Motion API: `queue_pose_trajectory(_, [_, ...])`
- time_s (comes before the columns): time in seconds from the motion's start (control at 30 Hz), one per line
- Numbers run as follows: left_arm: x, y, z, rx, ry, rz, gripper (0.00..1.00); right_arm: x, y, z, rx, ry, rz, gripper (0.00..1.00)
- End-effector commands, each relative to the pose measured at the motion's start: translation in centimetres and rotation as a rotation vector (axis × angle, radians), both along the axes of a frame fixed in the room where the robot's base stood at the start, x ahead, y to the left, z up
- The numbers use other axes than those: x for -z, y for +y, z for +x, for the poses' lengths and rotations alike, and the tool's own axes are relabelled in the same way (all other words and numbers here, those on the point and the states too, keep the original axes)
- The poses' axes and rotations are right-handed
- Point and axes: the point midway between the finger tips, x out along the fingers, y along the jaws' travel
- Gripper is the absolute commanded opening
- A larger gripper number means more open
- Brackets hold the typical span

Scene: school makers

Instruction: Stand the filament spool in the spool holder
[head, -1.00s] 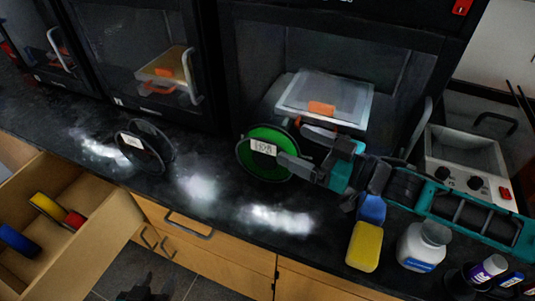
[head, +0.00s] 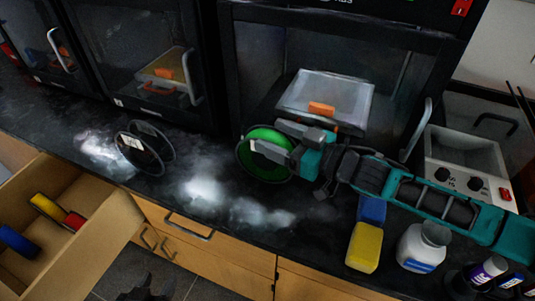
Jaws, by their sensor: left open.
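The near finger hides the spool's label, and contact is unclear. A black two-disc object with a white label (head: 145,149) stands on the counter to the left; I cannot tell whether it is the spool holder or an empty spool. My left gripper (head: 147,284) is low at the bottom edge, dark, open and away from the counter.
An open wooden drawer (head: 118,222) at left holds yellow, red and blue rolls. Printers (head: 150,60) line the back. A yellow sponge block (head: 364,247), a white bottle (head: 424,246) and a grey control box (head: 466,160) stand at right. Counter between black object and green spool is clear.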

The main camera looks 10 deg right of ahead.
Motion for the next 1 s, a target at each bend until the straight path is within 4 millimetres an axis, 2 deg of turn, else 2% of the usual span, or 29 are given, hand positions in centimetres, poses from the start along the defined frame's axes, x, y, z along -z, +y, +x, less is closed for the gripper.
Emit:
queue_pose_trajectory(0.07, [0.04, 0.0, -0.08, 0.0, 0.002, 0.0, 0.49, 0.0, -0.01, -0.01, 0.0, 0.0, 0.0, 0.6])
queue_pose_trajectory(0.7, [0.1, -0.01, -0.16, 0.001, 0.003, 0.0, 0.49, 0.05, -0.02, -0.02, 0.0, 0.001, -0.001, 0.0])
queue_pose_trajectory(1.0, [0.1, -0.01, -0.15, 0.001, 0.003, 0.0, 0.49, -0.1, 0.0, 0.0, 0.0, -0.001, 0.001, 0.0])
